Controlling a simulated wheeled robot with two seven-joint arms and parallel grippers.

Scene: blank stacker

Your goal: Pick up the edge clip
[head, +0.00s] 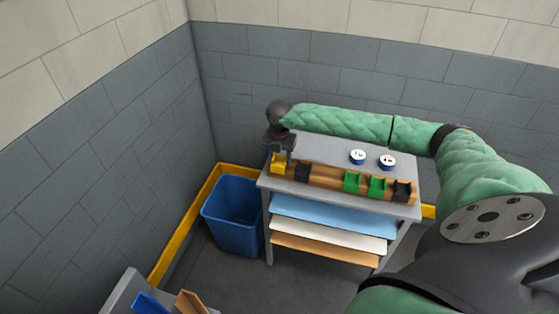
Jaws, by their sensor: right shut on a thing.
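A wooden rack (330,180) runs along the front of a grey table. It holds several small clips: a yellow edge clip (278,164) at its left end, a black clip (303,171), two green clips (351,182) (377,187) and another black clip (402,191) at the right end. My right gripper (285,154) points down at the left end of the rack and is shut on the yellow clip. The clip is still at the rack; whether it touches the wood is too small to tell. My left gripper is not in view.
Blue, white and tan sheets (328,219) lie on shelves below. A blue bin (234,213) stands left of the table. A grey surface with blue and brown pieces (188,303) is at the lower left.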

